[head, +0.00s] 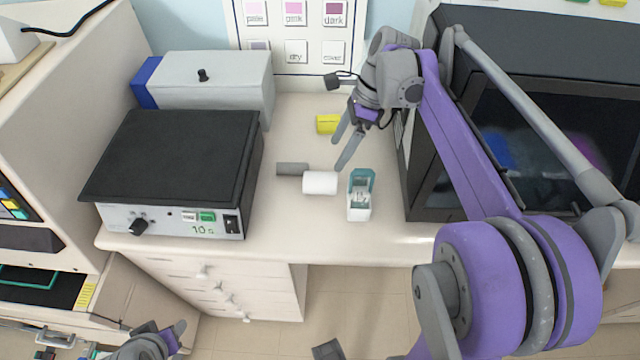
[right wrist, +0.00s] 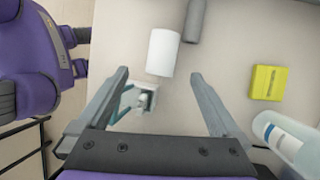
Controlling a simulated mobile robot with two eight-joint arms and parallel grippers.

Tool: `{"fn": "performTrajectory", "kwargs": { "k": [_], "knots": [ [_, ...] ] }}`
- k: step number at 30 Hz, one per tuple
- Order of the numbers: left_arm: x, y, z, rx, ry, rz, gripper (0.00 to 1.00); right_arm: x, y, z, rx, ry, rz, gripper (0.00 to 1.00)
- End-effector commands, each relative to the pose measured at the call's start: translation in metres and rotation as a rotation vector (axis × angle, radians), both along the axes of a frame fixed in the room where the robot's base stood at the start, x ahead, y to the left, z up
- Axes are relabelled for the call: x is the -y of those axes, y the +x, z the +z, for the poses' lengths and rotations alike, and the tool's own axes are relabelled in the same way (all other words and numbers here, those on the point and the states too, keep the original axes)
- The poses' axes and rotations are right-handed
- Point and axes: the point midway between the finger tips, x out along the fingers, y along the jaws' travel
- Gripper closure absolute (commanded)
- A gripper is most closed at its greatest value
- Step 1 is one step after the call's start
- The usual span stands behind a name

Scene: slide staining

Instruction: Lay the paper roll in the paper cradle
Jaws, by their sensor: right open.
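The white paper roll (head: 320,183) lies on its side on the counter; it also shows in the right wrist view (right wrist: 163,52). A grey, rounded long piece (head: 292,169) lies at its left end, and a small teal-and-white holder (head: 360,196) stands to its right. I cannot tell for sure which is the paper cradle. The roll lies on the bare counter, outside the holder. My right gripper (head: 341,154) is open and empty, pointing down above and behind the roll. My left gripper (head: 176,338) is partly cut off at the bottom.
A yellow block (head: 328,123) sits behind the roll. A black-topped device (head: 170,155) stands at left, with a grey box (head: 215,85) behind it. A dark-fronted cabinet (head: 540,140) stands at right. A clear bottle (right wrist: 285,140) shows in the right wrist view.

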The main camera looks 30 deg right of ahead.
Motion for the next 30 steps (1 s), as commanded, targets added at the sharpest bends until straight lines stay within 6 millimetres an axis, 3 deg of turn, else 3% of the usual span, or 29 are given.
{"fn": "performTrajectory", "kwargs": {
  "k": [5,12,19,30],
  "knots": [
    [0.000,-0.001,-0.003,-0.001,0.000,0.000,0.50,0.007,0.006,-0.003,-0.053,0.037,-0.094,0.00],
    [0.000,-0.001,-0.005,-0.002,0.000,0.000,0.50,-0.009,0.007,-0.036,-0.055,0.037,-0.095,0.00],
    [0.000,-0.001,-0.005,-0.003,0.000,0.000,0.50,-0.017,0.008,-0.052,-0.054,0.036,-0.095,0.00],
    [0.000,-0.002,-0.008,-0.004,0.000,0.000,0.50,-0.037,0.008,-0.094,-0.053,0.036,-0.094,0.00]
  ]
}}
